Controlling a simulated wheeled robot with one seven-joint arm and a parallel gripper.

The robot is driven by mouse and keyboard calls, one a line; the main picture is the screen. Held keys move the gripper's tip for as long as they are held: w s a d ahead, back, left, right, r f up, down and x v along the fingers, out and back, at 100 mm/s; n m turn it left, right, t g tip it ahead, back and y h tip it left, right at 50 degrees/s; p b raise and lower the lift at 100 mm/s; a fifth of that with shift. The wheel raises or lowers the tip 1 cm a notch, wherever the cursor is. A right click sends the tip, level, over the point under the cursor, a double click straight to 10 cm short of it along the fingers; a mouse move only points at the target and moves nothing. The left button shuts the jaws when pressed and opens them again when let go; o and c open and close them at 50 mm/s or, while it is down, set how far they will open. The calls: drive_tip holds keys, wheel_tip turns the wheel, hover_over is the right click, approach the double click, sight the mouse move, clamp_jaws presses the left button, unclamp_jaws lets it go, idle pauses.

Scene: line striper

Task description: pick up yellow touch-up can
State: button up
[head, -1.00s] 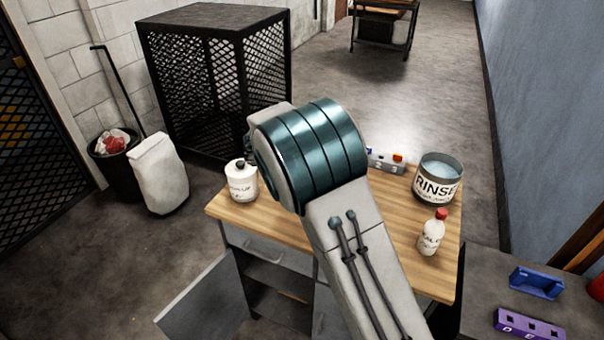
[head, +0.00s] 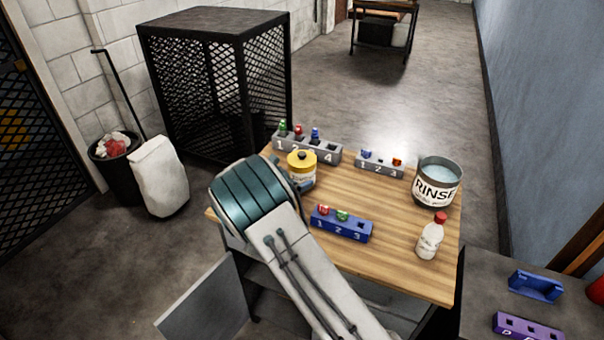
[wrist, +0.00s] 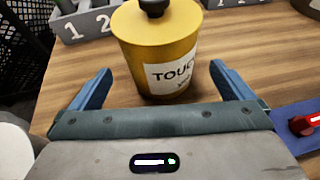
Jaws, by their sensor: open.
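The yellow touch-up can (head: 301,172) stands upright on the wooden table, with a black knob on its lid and a white label. In the head view my arm hides its lower left part. In the wrist view the can (wrist: 155,52) stands upright just ahead of my gripper (wrist: 156,82), roughly midway between the two blue fingers. My gripper is open, with a finger to the left and right of the can's lower part. I cannot tell whether either finger touches it.
A grey numbered rack (head: 308,149) stands behind the can, a second grey rack (head: 380,166) to its right. A blue rack (head: 342,224) lies at the front. A rinse bucket (head: 437,185) and a red-capped bottle (head: 430,238) stand at right. Bare wood (head: 385,200) lies between.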

drive_tip(key=p+x, duration=0.1)
drive_tip(key=x, duration=0.5)
drive_tip(key=c, duration=1.1)
